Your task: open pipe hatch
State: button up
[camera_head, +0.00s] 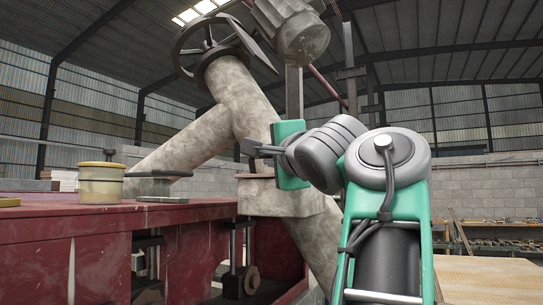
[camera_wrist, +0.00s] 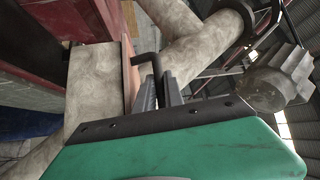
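The pale, stained pipe (camera_head: 252,112) slants down from the upper middle in the head view, with a square box-like section (camera_head: 280,197) on it. The hatch shows in the wrist view as a reddish-brown plate (camera_wrist: 130,72) seen nearly edge-on against the pipe. A black bent handle (camera_wrist: 147,57) sticks out from this plate. My gripper (camera_head: 262,151) is at the top of the box section; it also shows in the wrist view (camera_wrist: 160,92). Its two fingers are close together with the handle's end between them. The green hand hides part of the contact.
A dark red table (camera_head: 100,222) stands at the left with a yellowish tin (camera_head: 101,184) on it. A round handwheel (camera_head: 205,45) sits atop the pipe. A cluttered bench (camera_head: 497,232) is at the far right. A side pipe branches to the left.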

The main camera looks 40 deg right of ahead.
grip_shut()
dwell(1.0)
